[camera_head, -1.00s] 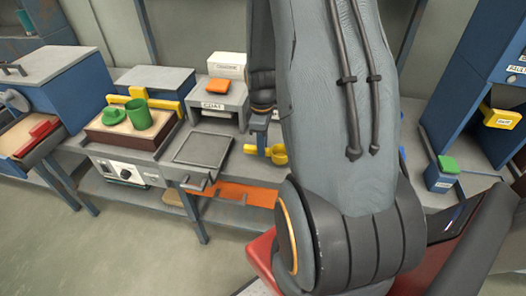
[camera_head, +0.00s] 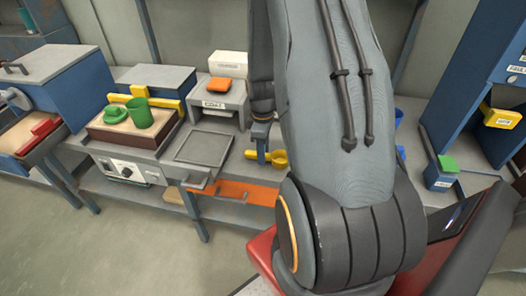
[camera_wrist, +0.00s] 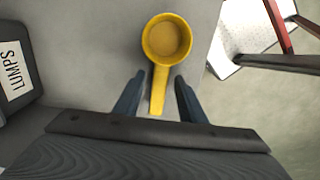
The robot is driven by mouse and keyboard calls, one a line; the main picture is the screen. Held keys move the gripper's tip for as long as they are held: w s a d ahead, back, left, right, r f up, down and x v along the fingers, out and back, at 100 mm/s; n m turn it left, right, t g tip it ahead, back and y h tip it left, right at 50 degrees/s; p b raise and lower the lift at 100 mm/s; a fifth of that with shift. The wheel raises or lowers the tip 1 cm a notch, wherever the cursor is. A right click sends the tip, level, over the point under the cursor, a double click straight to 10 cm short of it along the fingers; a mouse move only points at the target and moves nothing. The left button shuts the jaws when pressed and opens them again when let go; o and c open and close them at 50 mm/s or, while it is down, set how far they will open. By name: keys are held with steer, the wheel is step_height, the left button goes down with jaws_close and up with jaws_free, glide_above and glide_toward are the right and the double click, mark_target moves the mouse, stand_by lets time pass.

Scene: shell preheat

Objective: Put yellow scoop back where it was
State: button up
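The yellow scoop (camera_wrist: 167,38) has its round bowl away from me and its handle pointing back toward my gripper. In the head view the scoop (camera_head: 279,158) is at the grey bench top, right of the square tray. My gripper (camera_wrist: 159,83) points down over the scoop, its two blue fingers on either side of the handle. Gaps show between the handle and both fingers, so it looks open around the handle. In the head view my gripper (camera_head: 261,150) is at the handle; my arm hides the bench just right of the scoop.
A dark bin labelled LUMPS (camera_wrist: 15,78) stands left of the scoop in the wrist view. A square grey tray (camera_head: 203,149) lies left of my gripper. The bench edge is close to the scoop's right in the wrist view.

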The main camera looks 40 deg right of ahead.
step_height(320, 180, up, 12)
steer(key=b, duration=0.2)
steer(key=s+a+r+m, duration=0.2)
steer(key=s+a+m, duration=0.1)
steer(key=a, duration=0.7)
steer(key=s+a+r+m+t, duration=0.1)
steer(key=s+a+m, duration=0.3)
steer(key=a, duration=0.6)
steer(key=shift+s+a+r+m, duration=0.15)
steer(key=shift+a+r+m, duration=0.05)
steer(key=shift+r+m, duration=0.25)
